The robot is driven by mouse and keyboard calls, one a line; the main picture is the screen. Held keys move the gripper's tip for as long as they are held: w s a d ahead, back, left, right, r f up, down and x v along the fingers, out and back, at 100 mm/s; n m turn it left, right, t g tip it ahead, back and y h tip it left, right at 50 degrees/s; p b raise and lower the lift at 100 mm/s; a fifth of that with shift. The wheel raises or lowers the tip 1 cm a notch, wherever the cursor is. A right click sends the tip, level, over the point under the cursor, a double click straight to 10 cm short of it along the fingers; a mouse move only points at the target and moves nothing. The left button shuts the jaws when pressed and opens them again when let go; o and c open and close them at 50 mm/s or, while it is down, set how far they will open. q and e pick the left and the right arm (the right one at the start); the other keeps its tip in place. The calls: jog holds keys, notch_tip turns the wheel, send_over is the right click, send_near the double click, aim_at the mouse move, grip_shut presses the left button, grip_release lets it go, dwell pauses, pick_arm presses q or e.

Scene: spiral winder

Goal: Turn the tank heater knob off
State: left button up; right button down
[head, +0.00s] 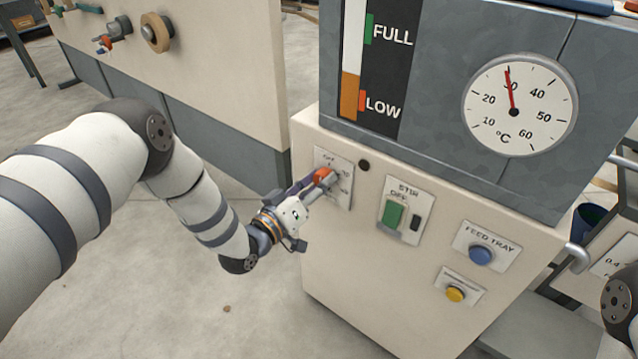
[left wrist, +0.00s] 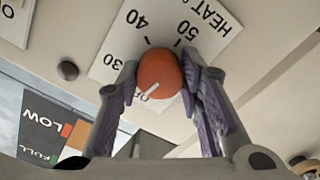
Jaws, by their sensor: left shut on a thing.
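The tank heater knob is a round orange-red knob (left wrist: 158,70) with a white pointer line. It sits on a white label plate (left wrist: 113,58) marked 30, 40, 50 and HEAT, with partly hidden lettering that looks like OFF. The pointer line points down-left in the left wrist view, towards that lettering. My left gripper (left wrist: 158,82) is shut on the knob, one finger on each side. In the head view my left gripper (head: 322,183) reaches the plate from the left and the knob (head: 322,174) shows only in part. My right gripper is out of view.
Right of the heater plate are a green STIR switch (head: 393,214), a blue FEED TRAY button (head: 481,255) and a yellow button (head: 455,294). Above are a level gauge (head: 351,60) and a temperature dial (head: 520,104) reading about 30. Floor left of the cabinet is open.

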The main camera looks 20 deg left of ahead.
pick_arm(q)
jog(key=shift+f+n, duration=0.1)
jog(key=shift+n, duration=0.7)
jog(key=o, duration=1.2)
jog(key=shift+c, duration=0.2)
jog(key=shift+s, duration=0.1)
jog(key=v, duration=1.2)
